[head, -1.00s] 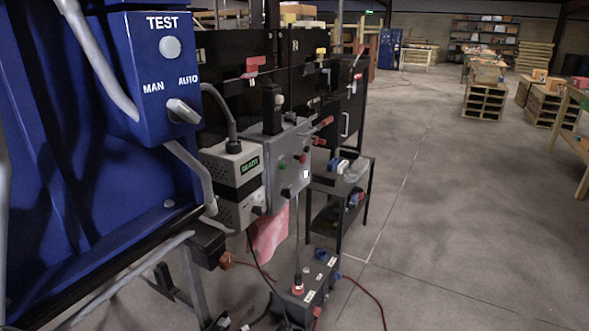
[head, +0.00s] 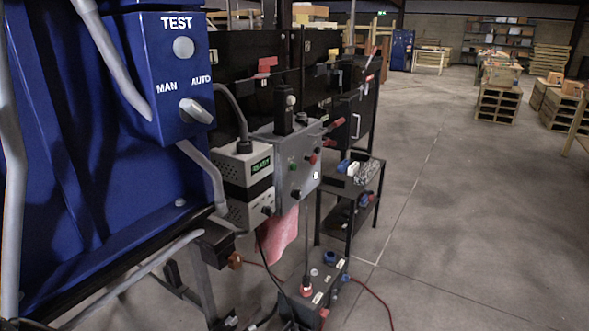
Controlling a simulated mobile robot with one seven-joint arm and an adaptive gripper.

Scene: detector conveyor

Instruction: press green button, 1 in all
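A small green button (head: 293,167) is on the front of a grey control box (head: 279,152), left of the middle of the head view. A red button (head: 313,159) sits to its right on the same box. Black knobs are also on this face. The green button is small in the picture, and I cannot tell whether it is pressed in. My gripper is not in view.
A beige unit with a green READY display (head: 261,165) stands left of the control box. A blue TEST box (head: 168,75) with a MAN/AUTO switch is nearer. A shelf stand (head: 345,205) and a floor box (head: 318,285) stand nearby.

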